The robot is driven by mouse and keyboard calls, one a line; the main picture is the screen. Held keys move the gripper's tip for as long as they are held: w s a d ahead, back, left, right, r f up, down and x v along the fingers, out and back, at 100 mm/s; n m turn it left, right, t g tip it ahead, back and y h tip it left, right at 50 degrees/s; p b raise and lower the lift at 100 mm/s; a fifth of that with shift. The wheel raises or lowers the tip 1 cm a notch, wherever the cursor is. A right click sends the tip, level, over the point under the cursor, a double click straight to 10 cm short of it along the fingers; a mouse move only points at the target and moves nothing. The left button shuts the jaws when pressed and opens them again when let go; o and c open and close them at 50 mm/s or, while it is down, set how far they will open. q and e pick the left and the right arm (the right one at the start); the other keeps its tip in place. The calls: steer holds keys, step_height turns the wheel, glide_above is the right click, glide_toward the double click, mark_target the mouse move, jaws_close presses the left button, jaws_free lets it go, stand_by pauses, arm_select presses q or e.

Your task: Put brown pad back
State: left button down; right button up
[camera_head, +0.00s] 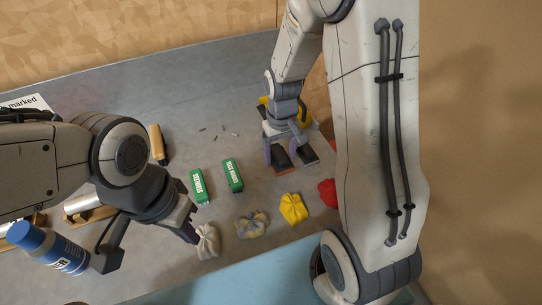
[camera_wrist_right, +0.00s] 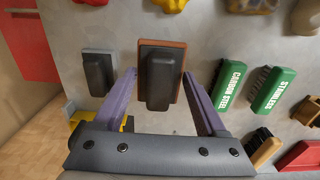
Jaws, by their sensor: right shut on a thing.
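The brown pad (camera_wrist_right: 179,48) is a flat brown plate with a black block handle on top. In the right wrist view it sits between the two purple fingers of my right gripper (camera_wrist_right: 160,74), which is shut on its sides. In the head view the pad (camera_head: 281,158) is under my right gripper (camera_head: 285,152), partly hidden by it. I cannot tell whether it touches the table.
A grey pad with a black handle (camera_wrist_right: 99,74) lies close beside the brown pad. A blue-capped bottle (camera_head: 48,248) is at left. The table's back middle is mostly clear.

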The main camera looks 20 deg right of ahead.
mark_target(272, 159)
steer(key=w, duration=0.1)
steer(key=w+f, duration=0.1)
steer(key=w+a+f, duration=0.1)
steer(key=w, duration=0.1)
steer(key=shift+f+p, duration=0.25)
steer(key=shift+p, duration=0.15)
step_height(272, 159, down, 3)
steer(key=shift+s+f+p, duration=0.1)
steer(key=shift+f+p, duration=0.05)
steer(key=shift+p, duration=0.4)
steer(key=shift+f, duration=0.35)
